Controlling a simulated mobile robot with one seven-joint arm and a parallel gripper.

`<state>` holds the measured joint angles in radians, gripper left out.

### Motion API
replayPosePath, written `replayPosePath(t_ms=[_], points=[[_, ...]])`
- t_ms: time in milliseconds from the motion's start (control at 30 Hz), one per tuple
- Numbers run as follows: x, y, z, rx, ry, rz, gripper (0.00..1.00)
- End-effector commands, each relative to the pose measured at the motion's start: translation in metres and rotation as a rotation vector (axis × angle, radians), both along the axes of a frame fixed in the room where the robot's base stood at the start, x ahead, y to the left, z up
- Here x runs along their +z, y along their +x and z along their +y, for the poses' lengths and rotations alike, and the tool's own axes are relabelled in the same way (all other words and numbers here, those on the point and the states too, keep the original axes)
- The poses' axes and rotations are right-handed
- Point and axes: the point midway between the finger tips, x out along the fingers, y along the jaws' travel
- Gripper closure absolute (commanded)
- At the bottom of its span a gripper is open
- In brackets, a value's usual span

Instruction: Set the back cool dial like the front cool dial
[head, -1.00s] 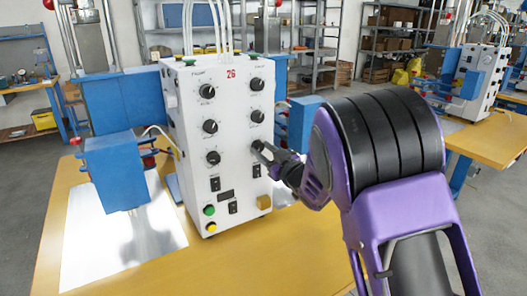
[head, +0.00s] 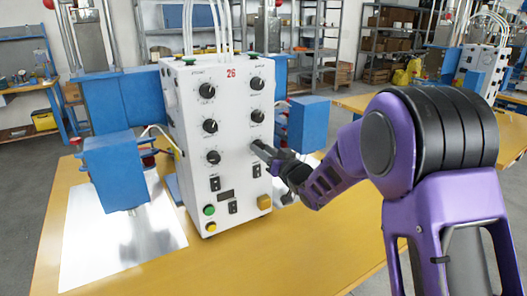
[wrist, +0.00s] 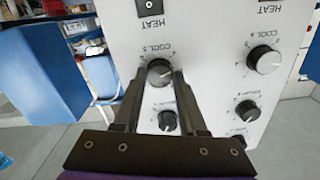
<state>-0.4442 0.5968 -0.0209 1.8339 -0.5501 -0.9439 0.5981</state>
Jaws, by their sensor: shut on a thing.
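The white control box (head: 190,110) has two columns of black dials. In the wrist view, my gripper (wrist: 165,76) is shut on one cool dial (wrist: 159,71), with a finger on each side of it. The column headings are too small to read surely, and the held dial's pointer is unclear.
Other dials (wrist: 168,121) (wrist: 247,110) sit close to the cool dials. Switches (head: 214,184) and coloured buttons (head: 209,211) are below on the box. Blue machine blocks (head: 112,170) (head: 308,122) flank it. The yellow table (head: 270,250) is bare in front.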

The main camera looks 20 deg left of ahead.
Motion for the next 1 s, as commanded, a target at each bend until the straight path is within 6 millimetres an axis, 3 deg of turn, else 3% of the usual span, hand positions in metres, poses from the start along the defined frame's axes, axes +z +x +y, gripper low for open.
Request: replayPosePath(t_ms=[500, 1000], points=[[0.0000, -0.0001, -0.0003, 0.000, 0.256, 0.303, 1.00], [-0.0010, -0.0007, 0.0003, 0.001, 0.328, 0.388, 1.00]])
